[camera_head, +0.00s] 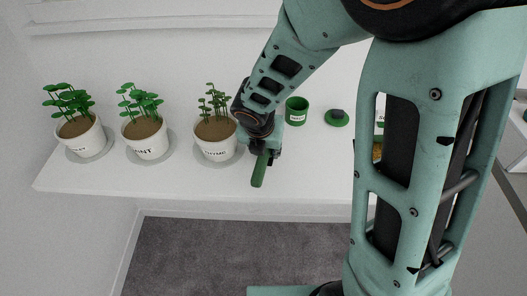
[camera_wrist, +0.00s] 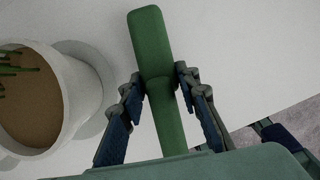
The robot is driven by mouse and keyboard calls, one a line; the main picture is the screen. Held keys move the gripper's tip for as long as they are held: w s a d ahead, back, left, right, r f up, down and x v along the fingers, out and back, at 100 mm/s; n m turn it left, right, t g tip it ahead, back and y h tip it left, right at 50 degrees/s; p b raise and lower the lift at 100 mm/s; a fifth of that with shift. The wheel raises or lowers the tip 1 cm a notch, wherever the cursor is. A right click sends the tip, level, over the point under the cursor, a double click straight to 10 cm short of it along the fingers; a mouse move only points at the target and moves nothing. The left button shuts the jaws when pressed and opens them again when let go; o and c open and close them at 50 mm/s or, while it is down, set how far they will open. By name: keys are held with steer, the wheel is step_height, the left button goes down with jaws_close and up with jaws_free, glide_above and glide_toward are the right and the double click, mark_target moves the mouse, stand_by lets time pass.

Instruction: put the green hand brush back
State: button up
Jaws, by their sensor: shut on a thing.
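The green hand brush (camera_wrist: 150,42) is between the fingers of my gripper (camera_wrist: 161,105) in the wrist view, and the fingers are shut on it. In the head view the brush (camera_head: 260,170) hangs below my gripper (camera_head: 266,152), just right of the thyme pot, near the front edge of the white shelf (camera_head: 320,172). My wrist hides part of the brush there. In the wrist view its far end lies over the white surface. I cannot tell whether it touches the shelf.
Three labelled white pots with green plants stand on saucers at the left: one left (camera_head: 80,138), mint (camera_head: 147,138) and thyme (camera_head: 215,140). A green cup (camera_head: 297,110) and a green disc with a dark knob (camera_head: 337,118) stand right of my wrist. My arm hides the shelf's right part.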

steer(key=shift+f, duration=0.15)
steer(key=o, duration=1.2)
steer(key=shift+o, duration=0.2)
steer(key=shift+b, duration=0.35)
